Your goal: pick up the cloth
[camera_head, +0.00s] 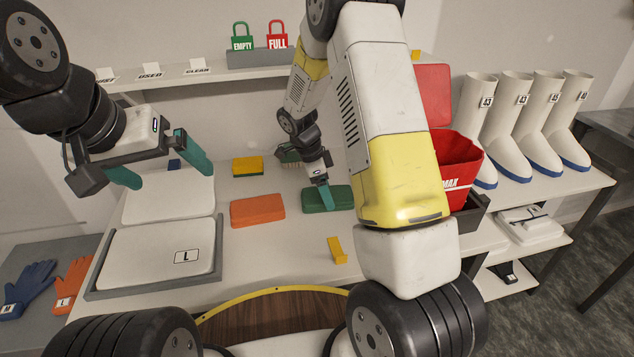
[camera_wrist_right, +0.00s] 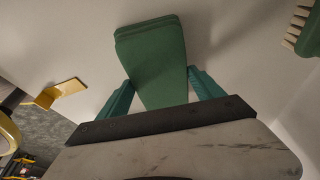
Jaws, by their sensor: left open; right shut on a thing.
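A green folded cloth (camera_head: 342,195) is at the middle of the bench top. It fills the space between the fingers in the right wrist view (camera_wrist_right: 152,48). My right gripper (camera_head: 325,197) reaches down to it and is shut on it, with one teal finger on each side (camera_wrist_right: 163,88). I cannot tell whether the cloth is clear of the bench. An orange folded cloth (camera_head: 257,210) lies to its left. My left gripper (camera_head: 170,177) is open and empty above the white pads at the left. My right forearm hides part of the bench.
A yellow-green sponge (camera_head: 247,166), a brush (camera_wrist_right: 300,28) and a yellow piece (camera_head: 337,250) are near the cloth. A red bin (camera_head: 457,165) and white boots (camera_head: 510,125) stand right. A grey tray (camera_head: 219,250) holds a pad marked L. The front middle bench is mostly clear.

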